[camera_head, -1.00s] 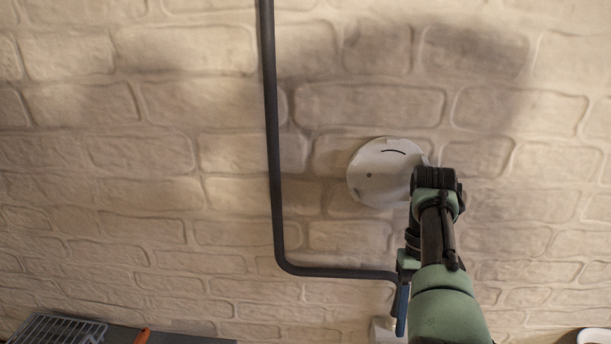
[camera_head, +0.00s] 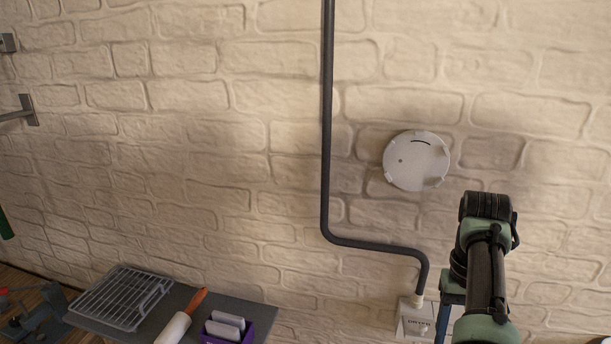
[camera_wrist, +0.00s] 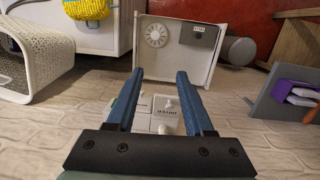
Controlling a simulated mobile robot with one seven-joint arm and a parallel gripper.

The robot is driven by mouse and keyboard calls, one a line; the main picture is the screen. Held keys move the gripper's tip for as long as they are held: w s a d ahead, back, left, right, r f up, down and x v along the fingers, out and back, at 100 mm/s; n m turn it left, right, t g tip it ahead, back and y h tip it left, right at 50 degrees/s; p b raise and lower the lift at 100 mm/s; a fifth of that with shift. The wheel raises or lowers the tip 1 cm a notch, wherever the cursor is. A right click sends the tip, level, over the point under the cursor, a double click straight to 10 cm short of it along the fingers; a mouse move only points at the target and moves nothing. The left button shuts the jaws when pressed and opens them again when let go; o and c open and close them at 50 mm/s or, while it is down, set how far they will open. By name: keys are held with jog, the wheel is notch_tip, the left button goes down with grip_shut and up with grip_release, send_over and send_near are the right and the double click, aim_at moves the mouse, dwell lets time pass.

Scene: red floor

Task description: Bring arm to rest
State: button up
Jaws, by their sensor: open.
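My gripper is open in the wrist view (camera_wrist: 158,75), with two blue fingers apart and nothing between them. Beyond and below the fingers, a white switch box (camera_wrist: 165,112) shows on the brick wall. In the head view, my green and black arm reaches up at the lower right, and part of a blue finger (camera_head: 443,322) shows beside the switch box (camera_head: 415,318). The fingertips are hidden there by the arm. A round white disc (camera_head: 417,160) is on the wall above and left of the arm, apart from it.
A dark pipe (camera_head: 327,120) runs down the wall to the switch box. A grey shelf (camera_head: 262,316) at lower left holds a wire rack (camera_head: 122,297), a rolling pin (camera_head: 174,329) and a purple holder (camera_head: 208,338). A white perforated box (camera_wrist: 35,60) stands upper left in the wrist view.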

jog(key=w+a+t+h+b, duration=0.1)
jog(key=w+a+t+b, duration=0.15)
jog(key=w, duration=0.35)
jog(key=w+a+t+h+b, duration=0.1)
jog(key=w+t, duration=0.3)
jog(key=w, duration=0.2)
jog(key=w+a+r+n+t+h+b, duration=0.1)
jog(key=a+r+t+b, duration=0.2)
jog(key=a+r+t, duration=0.3)
jog(key=w+a+r+n+t+b, duration=0.1)
jog(key=a+r+t+b, duration=0.25)
jog(key=r, duration=0.55)
jog(key=s+a+r+t+y+b, duration=0.1)
jog(key=s+a+r+t, duration=0.3)
jog(key=s, duration=0.4)
jog(key=s+a+r+t+y+b, duration=0.1)
jog(key=s+a+r+t, duration=0.3)
jog(key=s, duration=0.5)
jog(key=s+a+r+t+y+b, duration=0.1)
jog(key=s+a+r+t+b, duration=0.2)
jog(key=s+r, duration=0.5)
jog(key=shift+s+a+n+t, duration=0.35)
jog(key=shift+a+n+t, duration=0.05)
jog(key=shift+a+t, duration=0.45)
jog(key=shift+d, duration=0.1)
